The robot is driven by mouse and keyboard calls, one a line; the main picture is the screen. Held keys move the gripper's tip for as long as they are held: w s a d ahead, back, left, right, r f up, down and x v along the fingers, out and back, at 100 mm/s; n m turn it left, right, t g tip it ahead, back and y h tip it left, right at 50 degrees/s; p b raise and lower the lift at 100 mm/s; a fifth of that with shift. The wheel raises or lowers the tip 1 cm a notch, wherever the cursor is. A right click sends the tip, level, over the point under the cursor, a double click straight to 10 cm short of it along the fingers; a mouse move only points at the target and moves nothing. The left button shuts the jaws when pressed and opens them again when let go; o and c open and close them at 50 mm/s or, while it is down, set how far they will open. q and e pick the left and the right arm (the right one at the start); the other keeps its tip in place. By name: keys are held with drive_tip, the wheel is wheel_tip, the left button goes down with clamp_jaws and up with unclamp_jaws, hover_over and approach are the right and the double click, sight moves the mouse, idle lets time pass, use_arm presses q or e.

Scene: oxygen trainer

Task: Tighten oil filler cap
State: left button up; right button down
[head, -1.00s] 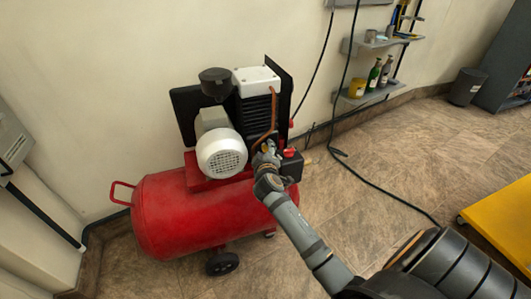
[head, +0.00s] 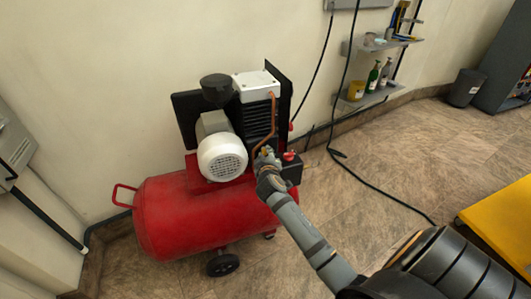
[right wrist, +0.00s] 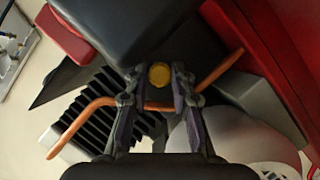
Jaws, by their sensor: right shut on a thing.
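The oil filler cap is a round yellow cap (right wrist: 160,75), seen from above in the right wrist view between my fingertips, at the edge of a dark housing (right wrist: 145,35). My right gripper (right wrist: 160,84) is shut on it, one finger on each side. In the head view my right gripper (head: 265,156) reaches the front of the red compressor (head: 195,212), beside the copper pipe (head: 273,115). The cap is too small and covered there to make out clearly. My left gripper is not in view.
A copper pipe (right wrist: 90,120) passes close to my fingers in the right wrist view. A white motor (head: 222,157) and a black box with a red knob (head: 289,156) flank the gripper. A black cable (head: 375,195) lies on the floor; open floor lies right.

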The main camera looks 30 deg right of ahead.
drive_tip(key=c, duration=1.1)
unclamp_jaws()
drive_tip(key=shift+c, duration=0.2)
drive_tip(key=v, duration=1.2)
drive_tip(key=shift+f, duration=0.1)
